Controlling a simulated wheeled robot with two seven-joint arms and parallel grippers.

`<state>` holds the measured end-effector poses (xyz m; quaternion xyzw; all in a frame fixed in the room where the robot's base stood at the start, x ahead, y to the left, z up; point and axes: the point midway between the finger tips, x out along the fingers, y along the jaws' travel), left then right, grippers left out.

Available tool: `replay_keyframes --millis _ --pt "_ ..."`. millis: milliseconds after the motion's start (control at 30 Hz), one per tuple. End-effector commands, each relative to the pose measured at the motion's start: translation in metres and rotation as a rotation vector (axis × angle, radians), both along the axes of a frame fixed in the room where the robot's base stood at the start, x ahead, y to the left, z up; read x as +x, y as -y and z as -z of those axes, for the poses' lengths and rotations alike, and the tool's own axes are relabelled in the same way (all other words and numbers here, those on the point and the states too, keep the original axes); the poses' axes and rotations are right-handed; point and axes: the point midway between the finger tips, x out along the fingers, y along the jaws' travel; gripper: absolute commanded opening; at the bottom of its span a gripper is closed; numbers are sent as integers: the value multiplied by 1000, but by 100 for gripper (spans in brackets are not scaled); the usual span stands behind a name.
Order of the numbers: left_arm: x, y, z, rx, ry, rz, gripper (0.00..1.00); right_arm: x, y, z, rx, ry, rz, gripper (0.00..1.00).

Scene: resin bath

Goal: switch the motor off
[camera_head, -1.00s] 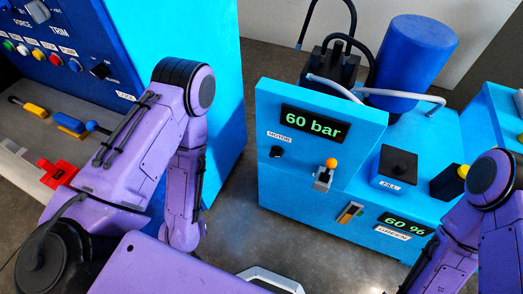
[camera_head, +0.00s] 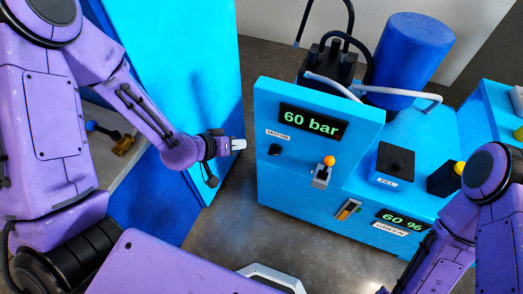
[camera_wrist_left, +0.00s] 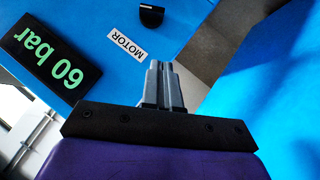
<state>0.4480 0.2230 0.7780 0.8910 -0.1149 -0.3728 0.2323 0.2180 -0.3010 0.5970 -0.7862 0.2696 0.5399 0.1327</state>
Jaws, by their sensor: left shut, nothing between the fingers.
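The motor switch is a small black knob (camera_head: 275,150) on the front of the blue panel (camera_head: 262,184), just below the white MOTOR label (camera_head: 277,134). In the left wrist view the black knob (camera_wrist_left: 151,14) shows at the top, beyond the fingertips, beside the MOTOR label (camera_wrist_left: 126,45). My left gripper (camera_head: 238,144) is shut and empty, to the left of the knob and apart from it. Its closed fingers (camera_wrist_left: 161,68) show in the left wrist view.
A green display (camera_head: 313,122) reads 60 bar above the knob. An orange-tipped lever (camera_head: 324,170) sticks out to its right. A black FILL control (camera_head: 396,160) and a 60 % display (camera_head: 405,221) lie further right. A tall blue cabinet (camera_head: 185,70) stands behind my left arm.

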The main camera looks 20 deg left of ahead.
Motion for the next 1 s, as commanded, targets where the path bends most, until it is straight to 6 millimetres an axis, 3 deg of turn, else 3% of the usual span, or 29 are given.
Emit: replay_keyframes --millis 400,600,1000 --pt "58 35 58 0 -3 2 0 0 0 6 0 0 0 43" --pt "57 49 81 -1 -3 1 0 0 0 6 0 0 0 43" --pt "57 52 86 -1 0 -1 0 0 0 6 0 0 0 43"
